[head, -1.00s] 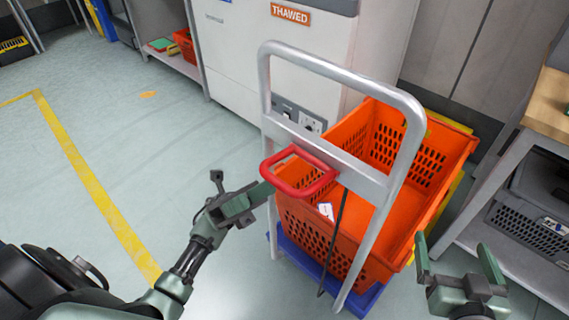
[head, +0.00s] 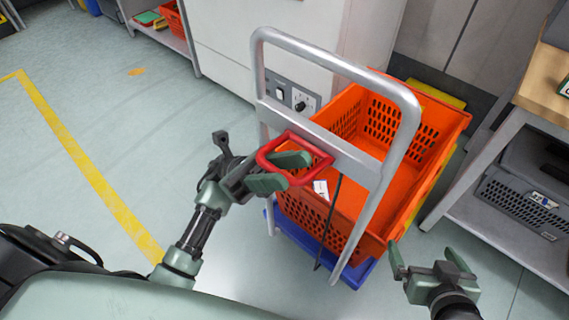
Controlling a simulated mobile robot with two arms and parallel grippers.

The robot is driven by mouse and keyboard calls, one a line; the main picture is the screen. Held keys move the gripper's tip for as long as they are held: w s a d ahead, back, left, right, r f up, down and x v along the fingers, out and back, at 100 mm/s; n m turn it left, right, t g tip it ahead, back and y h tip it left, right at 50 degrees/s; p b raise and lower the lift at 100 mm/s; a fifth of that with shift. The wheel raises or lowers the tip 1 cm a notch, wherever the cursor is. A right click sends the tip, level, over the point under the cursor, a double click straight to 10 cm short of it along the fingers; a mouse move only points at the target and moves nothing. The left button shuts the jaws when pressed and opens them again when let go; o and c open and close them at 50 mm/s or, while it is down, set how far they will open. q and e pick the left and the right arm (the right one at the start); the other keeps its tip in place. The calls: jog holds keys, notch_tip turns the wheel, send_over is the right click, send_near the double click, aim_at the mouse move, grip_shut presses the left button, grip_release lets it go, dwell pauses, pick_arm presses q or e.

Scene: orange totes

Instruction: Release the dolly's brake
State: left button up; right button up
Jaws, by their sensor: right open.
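The dolly (head: 372,272) has a blue base, a grey tubular push handle (head: 330,66) and a red loop-shaped brake handle (head: 326,160) on its crossbar. A dark cable (head: 332,215) hangs down below the crossbar. My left gripper (head: 280,172) is at the left part of the red loop. Its green fingers are apart, one over the loop's opening and one below its lower bar. I cannot tell whether they touch the bar. My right gripper (head: 426,258) is open and empty, right of the dolly's front corner.
An orange tote (head: 440,125) sits on the dolly behind the handle. A white cabinet (head: 225,40) stands behind it. A shelf unit (head: 470,190) with a grey crate (head: 525,205) is close on the right. The floor at left is open, with a yellow line (head: 85,165).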

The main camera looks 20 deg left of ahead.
pick_arm(q)
grip_shut()
dwell(1.4)
